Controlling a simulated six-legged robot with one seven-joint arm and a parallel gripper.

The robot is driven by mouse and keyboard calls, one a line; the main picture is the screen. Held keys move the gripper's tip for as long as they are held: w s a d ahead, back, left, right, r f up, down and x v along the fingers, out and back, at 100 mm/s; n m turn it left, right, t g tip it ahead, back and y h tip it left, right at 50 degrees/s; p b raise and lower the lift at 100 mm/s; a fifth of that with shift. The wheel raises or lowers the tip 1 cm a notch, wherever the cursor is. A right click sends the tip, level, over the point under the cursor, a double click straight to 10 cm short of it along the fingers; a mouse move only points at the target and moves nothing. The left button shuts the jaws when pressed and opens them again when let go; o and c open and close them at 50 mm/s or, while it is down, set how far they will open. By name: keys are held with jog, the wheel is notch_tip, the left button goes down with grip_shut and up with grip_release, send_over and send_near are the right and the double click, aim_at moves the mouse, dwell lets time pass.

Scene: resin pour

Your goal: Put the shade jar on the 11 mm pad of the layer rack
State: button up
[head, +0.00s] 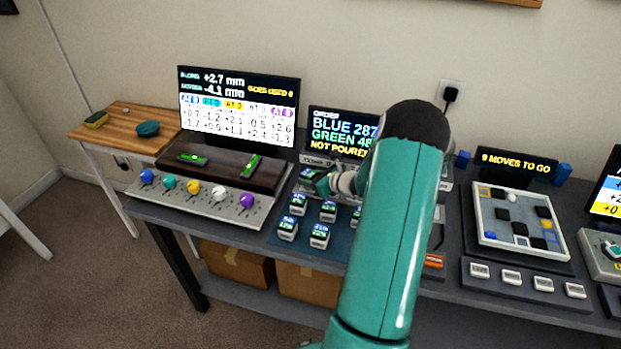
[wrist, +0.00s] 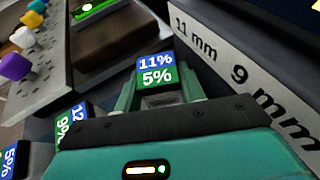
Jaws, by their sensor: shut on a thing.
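The shade jar (wrist: 157,75), with a blue "11%" and green "5%" top, is between the two teal fingers of my gripper (wrist: 158,88) in the wrist view. My gripper is shut on it. The layer rack (wrist: 222,60) shows at the right of the wrist view as a pale face marked "11 mm" and "9 mm". The jar is left of and apart from the "11 mm" mark. The rack's pads cannot be made out there. In the head view my gripper (head: 318,183) is below the order screen, and my arm hides much of the area behind it.
Several other jars (head: 319,236) stand on a blue mat (head: 340,247) nearer the table's front. To the left are a console with coloured knobs (head: 193,188) and a dark wooden block with levels (head: 230,170). A sliding-tile board (head: 517,222) is at the right.

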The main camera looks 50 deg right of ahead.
jog(key=shift+f, duration=0.15)
jog(key=o, duration=0.8)
jog(key=shift+c, duration=0.2)
